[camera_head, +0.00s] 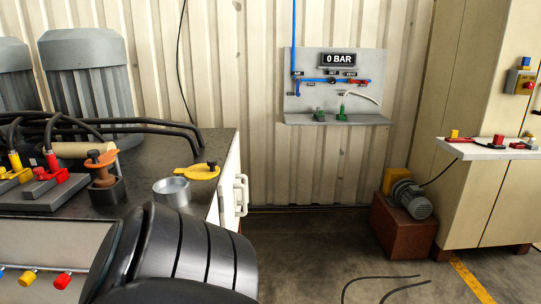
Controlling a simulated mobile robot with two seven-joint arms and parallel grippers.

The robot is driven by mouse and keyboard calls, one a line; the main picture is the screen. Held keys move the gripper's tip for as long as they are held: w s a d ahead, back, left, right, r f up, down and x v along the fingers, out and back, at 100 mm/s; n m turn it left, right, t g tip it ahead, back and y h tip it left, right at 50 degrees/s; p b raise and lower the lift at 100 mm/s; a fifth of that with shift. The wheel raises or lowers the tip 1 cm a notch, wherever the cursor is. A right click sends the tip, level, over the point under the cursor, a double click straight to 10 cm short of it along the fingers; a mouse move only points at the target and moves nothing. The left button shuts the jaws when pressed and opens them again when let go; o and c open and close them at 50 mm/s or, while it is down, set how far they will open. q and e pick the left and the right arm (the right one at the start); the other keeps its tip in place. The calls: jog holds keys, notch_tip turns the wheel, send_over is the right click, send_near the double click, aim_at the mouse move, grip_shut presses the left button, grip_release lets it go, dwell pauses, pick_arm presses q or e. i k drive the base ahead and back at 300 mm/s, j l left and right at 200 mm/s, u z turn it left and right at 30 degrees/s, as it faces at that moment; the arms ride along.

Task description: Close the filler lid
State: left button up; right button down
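Whether a hinge joins the two cannot be told. A large black ribbed part of my arm fills the lower middle, close in front of the neck. Neither gripper shows.
An orange-handled fitting (102,168) stands left of the neck, near red and yellow hose connectors (56,178). Black hoses (120,124) run behind, before grey ribbed motors (90,75). A white handle (241,195) sticks out from the bench side. A gauge panel reading 0 BAR (338,60) hangs on the wall.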

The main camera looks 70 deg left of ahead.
aim_at(203, 171)
jog(key=i+u, duration=0.5)
jog(key=i+l+u, duration=0.25)
jog(key=i+u, duration=0.4)
jog(key=u, duration=0.3)
jog(key=i+u, duration=0.2)
jog(key=u, duration=0.3)
jog(key=i+l+u, duration=0.1)
jog(key=u, duration=0.35)
jog(key=i+l+u, duration=0.1)
jog(key=u, duration=0.3)
jog(key=i+l+u, duration=0.15)
jog(key=u, duration=0.3)
jog(key=i+l+u, duration=0.2)
jog(key=u, duration=0.2)
jog(key=i+l+u, duration=0.15)
jog(key=u, duration=0.2)
jog(key=i+l+u, duration=0.1)
jog(key=l+u, duration=0.25)
jog(key=i+l+u, duration=0.1)
jog(key=u, duration=0.25)
